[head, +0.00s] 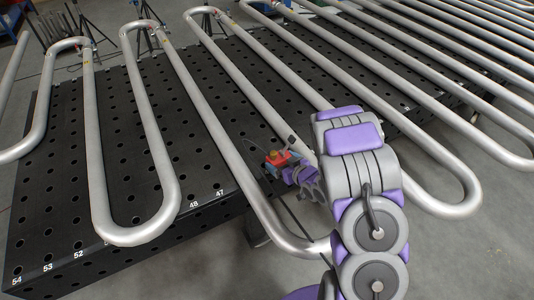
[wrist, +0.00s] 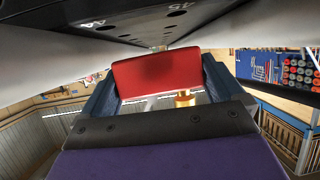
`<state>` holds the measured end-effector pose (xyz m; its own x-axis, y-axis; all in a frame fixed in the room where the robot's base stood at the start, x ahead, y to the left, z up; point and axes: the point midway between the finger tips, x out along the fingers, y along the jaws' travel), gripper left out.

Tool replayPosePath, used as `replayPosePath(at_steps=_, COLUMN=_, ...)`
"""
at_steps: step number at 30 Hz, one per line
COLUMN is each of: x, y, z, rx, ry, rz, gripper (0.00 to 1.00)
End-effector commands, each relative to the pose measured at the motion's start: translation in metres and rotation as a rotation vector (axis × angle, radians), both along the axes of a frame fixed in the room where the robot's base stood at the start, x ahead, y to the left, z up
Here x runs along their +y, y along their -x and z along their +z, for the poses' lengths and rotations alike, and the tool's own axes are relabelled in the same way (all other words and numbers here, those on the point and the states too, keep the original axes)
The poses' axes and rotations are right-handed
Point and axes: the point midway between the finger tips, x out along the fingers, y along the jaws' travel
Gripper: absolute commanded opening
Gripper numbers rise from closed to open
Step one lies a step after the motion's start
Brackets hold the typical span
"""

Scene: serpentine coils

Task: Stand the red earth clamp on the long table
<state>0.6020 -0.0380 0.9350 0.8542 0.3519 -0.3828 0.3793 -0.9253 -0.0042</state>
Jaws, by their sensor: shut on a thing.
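The long table (head: 118,112) is black with a grid of holes and white numbers along its front edge. The red earth clamp (head: 276,158) is at my gripper (head: 293,170), over or beside the table's front edge in the head view. In the wrist view the clamp's red body (wrist: 155,76) sits between my two dark blue fingers, with a brass part (wrist: 184,98) below it. My gripper is shut on the clamp. The table's underside or edge fills the top of the wrist view. I cannot tell whether the clamp touches the table.
Silver serpentine pipe coils (head: 88,140) lie across the table, and one bend (head: 290,238) hangs past the front edge close to my arm. Tripod stands (head: 145,35) stand behind the table. Bare black tabletop shows between the coils. Grey floor (head: 470,245) lies in front.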

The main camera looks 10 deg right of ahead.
Motion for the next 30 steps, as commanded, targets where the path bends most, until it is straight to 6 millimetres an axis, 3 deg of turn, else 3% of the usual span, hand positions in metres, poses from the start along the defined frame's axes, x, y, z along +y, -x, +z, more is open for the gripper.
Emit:
replayPosePath(at_steps=9, x=0.024, y=-0.065, z=-0.006, rx=-0.006, ry=-0.002, rz=0.001, gripper=0.19)
replayPosePath(at_steps=13, x=0.030, y=-0.081, z=-0.008, rx=-0.004, ry=-0.003, rz=0.000, gripper=0.19)
replayPosePath(at_steps=22, x=0.035, y=-0.096, z=-0.009, rx=-0.003, ry=-0.002, rz=-0.001, gripper=0.19)
replayPosePath(at_steps=30, x=0.035, y=-0.095, z=-0.044, rx=0.000, ry=-0.002, rz=-0.001, gripper=0.19)
